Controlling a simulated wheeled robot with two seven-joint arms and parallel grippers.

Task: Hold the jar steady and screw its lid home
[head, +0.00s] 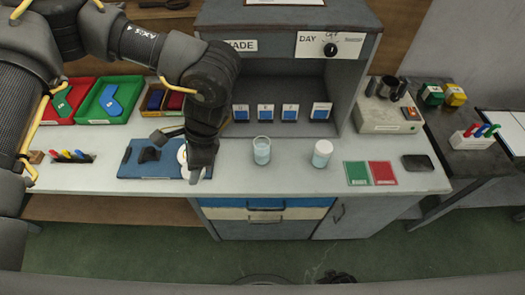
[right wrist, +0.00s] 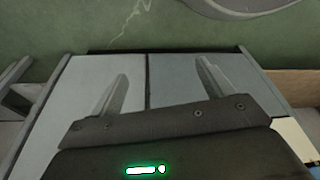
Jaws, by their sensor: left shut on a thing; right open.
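My left gripper (head: 176,159) is over the blue mat at the left of the counter. It is shut on a white round thing (head: 183,154), partly hidden behind my fingers and wrist; I cannot tell whether this is the jar with its lid or the lid alone. A clear open-looking glass (head: 262,151) stands upright right of the gripper. A similar glass with a white top (head: 323,154) stands further right. My right gripper (right wrist: 160,88) shows only in the right wrist view, fingers wide apart and empty, with grey cabinet fronts and green floor beyond.
The blue mat (head: 133,170) bears a black object (head: 149,154). Red and green trays (head: 123,86) lie at the back left. A grey booth (head: 338,75) stands behind the glasses. Green and red cards (head: 382,173) lie at the right. The counter's front strip is clear.

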